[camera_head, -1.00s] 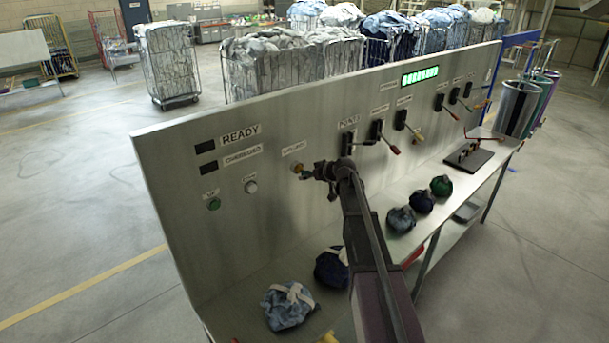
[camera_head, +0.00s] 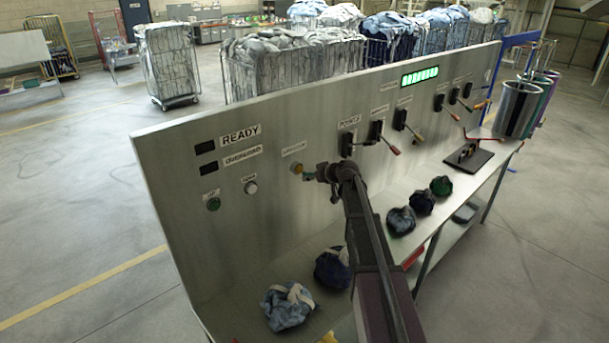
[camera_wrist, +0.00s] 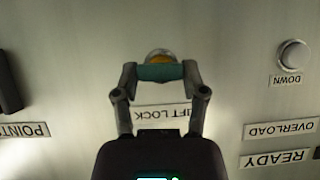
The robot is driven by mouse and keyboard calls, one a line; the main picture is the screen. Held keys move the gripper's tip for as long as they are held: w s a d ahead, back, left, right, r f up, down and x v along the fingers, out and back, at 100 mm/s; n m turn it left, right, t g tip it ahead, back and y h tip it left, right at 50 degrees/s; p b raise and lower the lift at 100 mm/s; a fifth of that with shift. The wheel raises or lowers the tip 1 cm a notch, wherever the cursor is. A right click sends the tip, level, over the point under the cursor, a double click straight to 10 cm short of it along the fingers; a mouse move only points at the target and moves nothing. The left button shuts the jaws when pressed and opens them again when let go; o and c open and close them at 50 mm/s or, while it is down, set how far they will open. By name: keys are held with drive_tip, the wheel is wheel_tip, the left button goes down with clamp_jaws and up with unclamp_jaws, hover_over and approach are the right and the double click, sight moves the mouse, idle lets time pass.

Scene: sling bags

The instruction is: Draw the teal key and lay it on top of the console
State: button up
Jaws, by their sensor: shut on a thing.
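The teal key (camera_wrist: 160,73) is between my gripper's fingertips (camera_wrist: 160,74) in the wrist view, lying crosswise in front of the yellow-orange lock (camera_wrist: 160,57) labelled LIFT LOCK. In the head view my gripper (camera_head: 312,175) is just right of the lock (camera_head: 296,168), with a sliver of teal at its tips. My gripper is shut on the key. The key's shaft is hidden, so I cannot tell if its tip is still inside the lock. The console (camera_head: 235,215) is a grey metal upright panel with a shelf at its foot.
A blue bundle (camera_head: 287,307), a dark navy bundle (camera_head: 332,268) and several others lie on the shelf. Levers (camera_head: 390,145) stick out of the panel right of my arm. A green button (camera_head: 213,203) and white button (camera_head: 251,187) sit left. Laundry cages (camera_head: 290,68) stand behind.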

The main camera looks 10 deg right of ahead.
drive_tip(key=shift+s+d, duration=0.15)
drive_tip(key=shift+s, duration=0.1)
drive_tip(key=shift+s+d, duration=0.15)
drive_tip(key=shift+s, duration=0.15)
drive_tip(key=shift+s+d, duration=0.35)
drive_tip(key=shift+s, duration=0.25)
drive_tip(key=shift+s+d, duration=0.5)
drive_tip(key=shift+s, duration=0.35)
drive_tip(key=shift+s, duration=0.1)
drive_tip(key=shift+s+d, duration=0.5)
drive_tip(key=shift+s, duration=0.35)
drive_tip(key=shift+s+d, duration=0.5)
drive_tip(key=shift+s, duration=0.3)
